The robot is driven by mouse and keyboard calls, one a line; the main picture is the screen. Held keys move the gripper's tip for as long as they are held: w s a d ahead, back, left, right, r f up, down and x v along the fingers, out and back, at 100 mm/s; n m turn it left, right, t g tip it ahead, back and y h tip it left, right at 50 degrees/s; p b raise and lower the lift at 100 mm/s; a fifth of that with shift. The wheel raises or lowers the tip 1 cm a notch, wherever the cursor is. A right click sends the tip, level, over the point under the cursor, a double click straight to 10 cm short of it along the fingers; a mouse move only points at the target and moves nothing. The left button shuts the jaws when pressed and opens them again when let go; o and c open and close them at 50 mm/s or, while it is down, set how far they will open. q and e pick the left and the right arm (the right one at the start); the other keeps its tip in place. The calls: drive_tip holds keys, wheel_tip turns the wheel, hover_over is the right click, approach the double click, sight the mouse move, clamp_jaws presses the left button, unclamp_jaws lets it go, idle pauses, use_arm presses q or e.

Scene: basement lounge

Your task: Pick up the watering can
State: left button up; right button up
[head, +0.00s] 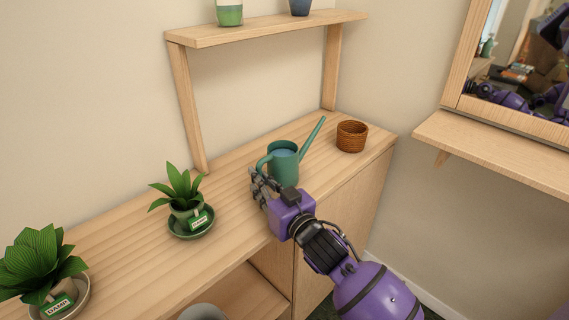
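The green watering can (284,167) stands upright on the wooden cabinet top, with its spout pointing up to the right and its handle on the left. My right gripper (261,178) is at the can's handle side, its fingers close to the lower part of the handle. I cannot tell whether the fingers touch the handle or are closed around it. The purple wrist covers the area just in front of the can's base. My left gripper is not in view.
A wicker pot (351,137) stands right of the can, near the spout. Two potted plants, one in a green saucer (191,226) and one farther left (43,266), carry "DAMP" tags. A raised shelf (265,28) is behind; a wall ledge (500,155) is at right.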

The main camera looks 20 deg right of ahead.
clamp_jaws()
drive_tip(key=shift+r, duration=0.1)
drive_tip(key=shift+r, duration=0.7)
drive_tip(key=s+a+r+p, duration=0.1)
drive_tip(key=s+a+r, duration=0.1)
drive_tip(key=s+r, duration=0.3)
drive_tip(key=s+a+r+p, duration=0.2)
drive_tip(key=s+a+r, duration=0.1)
drive_tip(key=s+r, duration=0.3)
drive_tip(key=shift+s+a+r, duration=0.25)
drive_tip(key=shift+s+r, duration=0.05)
drive_tip(key=shift+s, duration=0.65)
